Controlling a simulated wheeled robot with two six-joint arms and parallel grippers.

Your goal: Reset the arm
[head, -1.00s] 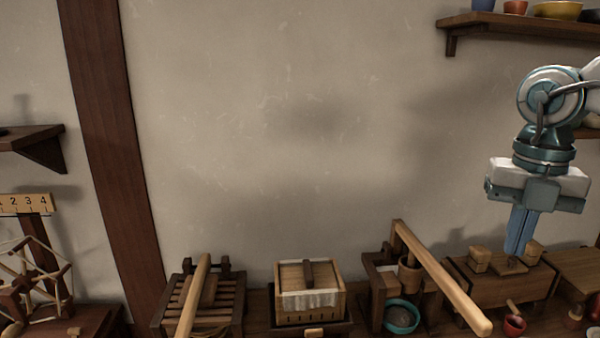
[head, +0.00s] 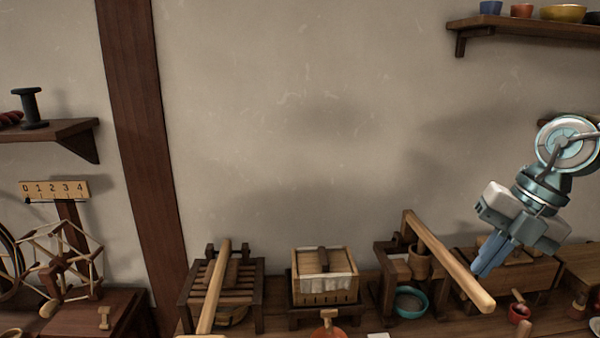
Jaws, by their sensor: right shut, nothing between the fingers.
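My right gripper (head: 487,266) is at the right of the head view, with its blue fingers together and empty. It tilts down and to the left, in front of a wooden chest (head: 522,275). The fingertips show just right of the pale beam of a wooden lever press (head: 447,258); I cannot tell the gap between them. My left gripper is not in view.
A slatted wooden rack (head: 250,290), a lidded wooden box (head: 325,280) and a teal bowl (head: 410,302) stand along the bench. A yarn winder (head: 68,262) is at left. Wall shelves hang at left (head: 50,135) and upper right (head: 530,30).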

